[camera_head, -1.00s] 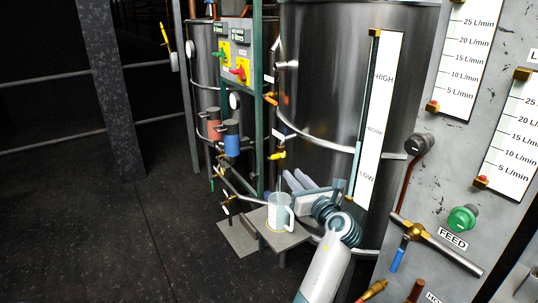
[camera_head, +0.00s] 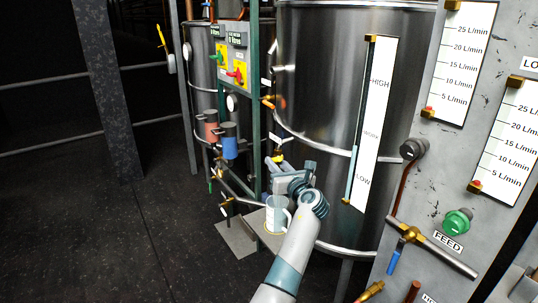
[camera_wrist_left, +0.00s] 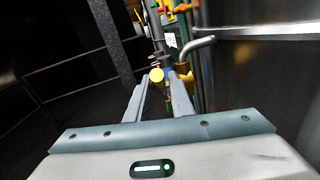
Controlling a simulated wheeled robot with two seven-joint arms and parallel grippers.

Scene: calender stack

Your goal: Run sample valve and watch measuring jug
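The sample valve's yellow handle (camera_head: 279,158) is on the pipework at the left side of the big steel tank. My left gripper (camera_head: 274,164) is at this handle. My wrist and forearm partly hide the jug's right side. Its liquid level is too small to read. My right gripper is not in view.
The steel tank (camera_head: 320,70) with its level gauge (camera_head: 371,130) stands close to the right of my arm. A panel (camera_head: 430,170) with flow scales and a green FEED knob (camera_head: 457,222) is further right. The dark floor at left is clear.

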